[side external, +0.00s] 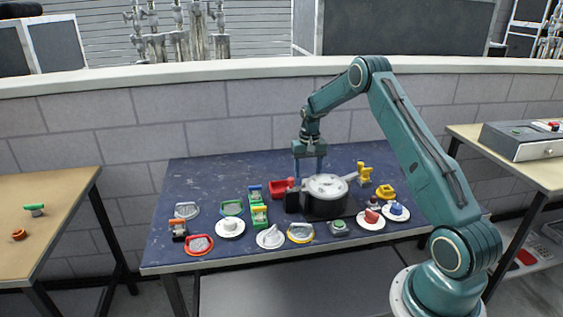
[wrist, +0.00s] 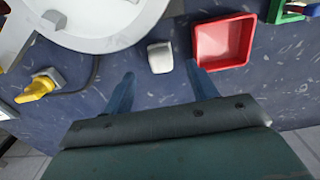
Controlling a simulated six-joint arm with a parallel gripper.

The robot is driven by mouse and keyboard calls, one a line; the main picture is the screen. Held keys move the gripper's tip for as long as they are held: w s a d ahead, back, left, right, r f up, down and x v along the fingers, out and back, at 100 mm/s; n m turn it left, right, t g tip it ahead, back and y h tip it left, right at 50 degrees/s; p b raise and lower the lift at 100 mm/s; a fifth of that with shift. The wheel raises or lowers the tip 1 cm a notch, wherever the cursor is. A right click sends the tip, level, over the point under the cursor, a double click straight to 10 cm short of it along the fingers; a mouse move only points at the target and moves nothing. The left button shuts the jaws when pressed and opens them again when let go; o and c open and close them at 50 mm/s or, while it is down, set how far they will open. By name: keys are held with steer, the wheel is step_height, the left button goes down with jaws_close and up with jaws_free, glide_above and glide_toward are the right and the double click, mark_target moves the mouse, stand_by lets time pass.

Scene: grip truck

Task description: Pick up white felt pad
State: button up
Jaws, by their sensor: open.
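The white felt pad (wrist: 160,57) lies on the dark blue table in the wrist view, a small white rounded block between the round white-topped device and the red tray. My gripper (wrist: 160,82) is open and empty, with one blue finger on each side of the pad's position and the pad near the fingertips. In the side view my gripper (side external: 309,173) points down behind the black device, and the pad is hidden there.
The red tray (wrist: 222,42) is close beside the right finger. The round white lid (wrist: 95,22) of the device is close on the left. A yellow-handled part (wrist: 38,88) lies farther left. Several small trays, plates and colored blocks cover the table's front (side external: 160,250).

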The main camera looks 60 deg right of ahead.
steer(key=shift+w+f, duration=0.15)
steer(key=shift+f, duration=2.25)
steer(key=shift+c, duration=0.2)
steer(key=c, duration=1)
